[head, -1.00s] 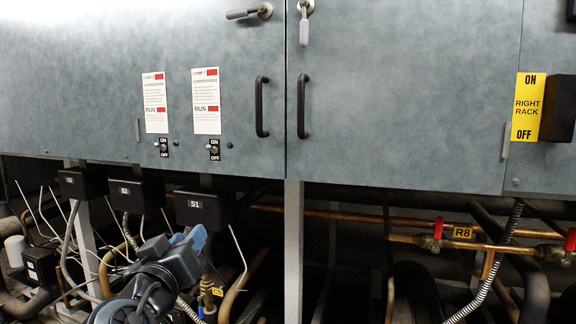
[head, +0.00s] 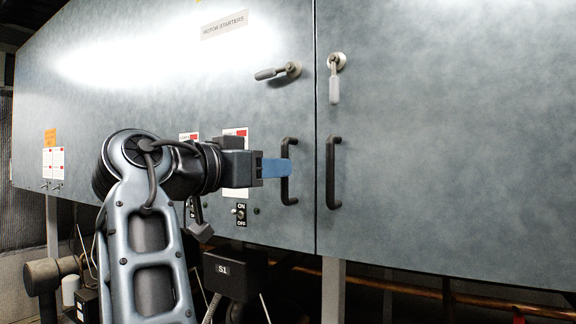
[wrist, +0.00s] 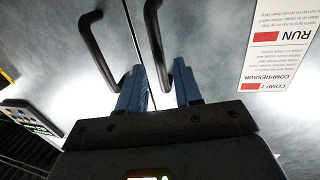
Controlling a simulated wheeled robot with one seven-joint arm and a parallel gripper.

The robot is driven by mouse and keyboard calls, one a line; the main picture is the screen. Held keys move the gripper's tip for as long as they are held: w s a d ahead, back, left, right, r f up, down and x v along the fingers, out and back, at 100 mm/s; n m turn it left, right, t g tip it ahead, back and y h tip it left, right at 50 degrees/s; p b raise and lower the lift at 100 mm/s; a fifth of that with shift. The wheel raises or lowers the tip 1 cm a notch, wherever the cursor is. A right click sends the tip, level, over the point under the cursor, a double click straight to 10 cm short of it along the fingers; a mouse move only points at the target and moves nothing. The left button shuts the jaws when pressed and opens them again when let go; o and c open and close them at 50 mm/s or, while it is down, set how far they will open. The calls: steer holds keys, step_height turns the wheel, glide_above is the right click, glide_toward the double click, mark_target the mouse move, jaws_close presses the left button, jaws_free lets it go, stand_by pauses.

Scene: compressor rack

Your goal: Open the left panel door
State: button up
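The left panel door (head: 190,70) is grey and looks shut, flush with the right door (head: 450,130). Its black bar handle (head: 289,190) stands upright near the seam; it also shows in the wrist view (wrist: 154,30). Its latch lever (head: 275,72) lies nearly level, and the right door's lever (head: 334,85) hangs down. My gripper (head: 285,168) has blue fingers at the left door's handle. In the wrist view, my gripper (wrist: 158,85) is open, fingers apart, with the handle's near end appearing between them. Contact cannot be told.
The right door's handle (head: 333,175) is close beside, and in the wrist view (wrist: 92,35) its end lies near one finger. An ON/OFF switch (head: 240,214) sits below my gripper. A black S1 box (head: 235,275) and pipes are under the cabinet.

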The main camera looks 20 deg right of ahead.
mark_target(284, 194)
steer(key=shift+x, duration=2.05)
steer(key=shift+c, duration=0.2)
jaws_close()
